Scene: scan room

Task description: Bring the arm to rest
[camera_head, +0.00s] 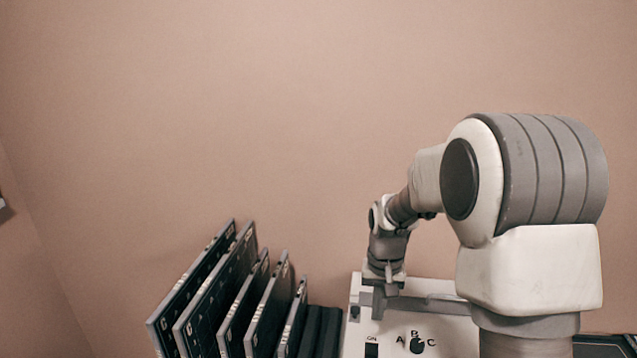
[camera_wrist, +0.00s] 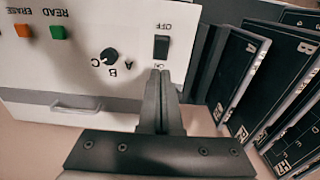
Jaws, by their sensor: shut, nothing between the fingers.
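My gripper (camera_wrist: 160,74) is shut and empty, with its two dark fingers together. In the wrist view its tips point at the white control panel (camera_wrist: 95,60), just short of the black ON/OFF rocker switch (camera_wrist: 161,47). I cannot tell whether they touch the panel. In the head view my arm reaches out from the right and bends down, and my gripper (camera_head: 379,300) is in front of the upper left part of the panel (camera_head: 450,338). The switch (camera_head: 371,350) shows below it.
The panel carries a black A-B-C knob (camera_wrist: 109,57), a green READ button (camera_wrist: 58,32) and an orange ERASE button (camera_wrist: 22,30). Several dark plates (camera_head: 215,285) stand upright left of the panel in the head view. The wall above is bare.

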